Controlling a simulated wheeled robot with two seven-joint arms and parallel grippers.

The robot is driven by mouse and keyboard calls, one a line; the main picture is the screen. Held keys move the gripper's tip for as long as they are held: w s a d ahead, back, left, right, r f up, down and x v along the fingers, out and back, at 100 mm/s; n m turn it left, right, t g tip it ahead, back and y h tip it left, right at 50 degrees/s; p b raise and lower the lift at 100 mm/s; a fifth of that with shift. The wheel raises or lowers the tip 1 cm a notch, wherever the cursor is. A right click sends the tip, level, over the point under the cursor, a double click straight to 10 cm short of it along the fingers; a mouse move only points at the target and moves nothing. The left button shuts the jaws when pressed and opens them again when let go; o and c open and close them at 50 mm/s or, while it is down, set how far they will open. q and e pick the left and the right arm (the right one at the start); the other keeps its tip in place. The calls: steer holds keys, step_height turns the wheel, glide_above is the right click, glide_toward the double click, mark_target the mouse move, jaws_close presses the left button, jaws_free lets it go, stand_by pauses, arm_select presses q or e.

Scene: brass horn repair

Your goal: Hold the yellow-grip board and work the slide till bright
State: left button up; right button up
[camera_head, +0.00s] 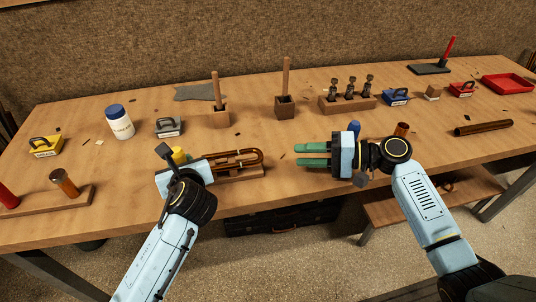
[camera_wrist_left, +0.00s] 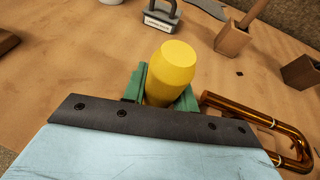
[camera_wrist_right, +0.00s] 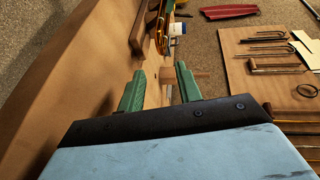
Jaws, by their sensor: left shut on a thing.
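The slide (camera_head: 240,158), a U-shaped tube of dull brown brass, lies along a low wooden board (camera_head: 240,175) near the table's front edge. Its curved end points right; it also shows in the left wrist view (camera_wrist_left: 280,124). The yellow grip (camera_head: 179,155) stands at the left end of the slide. My left gripper (camera_wrist_left: 165,95) is shut around this grip, with a green finger on each side and the rounded top sticking out. My right gripper (camera_head: 299,155) is open and empty, to the right of the slide's bend and apart from it. In the right wrist view its fingers (camera_wrist_right: 160,80) stand apart.
Behind stand a white bottle (camera_head: 120,125), a grey handled block (camera_head: 170,127), two wooden holders (camera_head: 285,107) with sticks and a valve rack (camera_head: 347,103). A yellow handled block (camera_head: 44,146) is at left. A brown tube (camera_head: 483,128) lies at right. Bare tabletop separates them.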

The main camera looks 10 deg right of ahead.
steer(key=x, duration=0.9)
steer(key=shift+f, duration=0.1)
jaws_close()
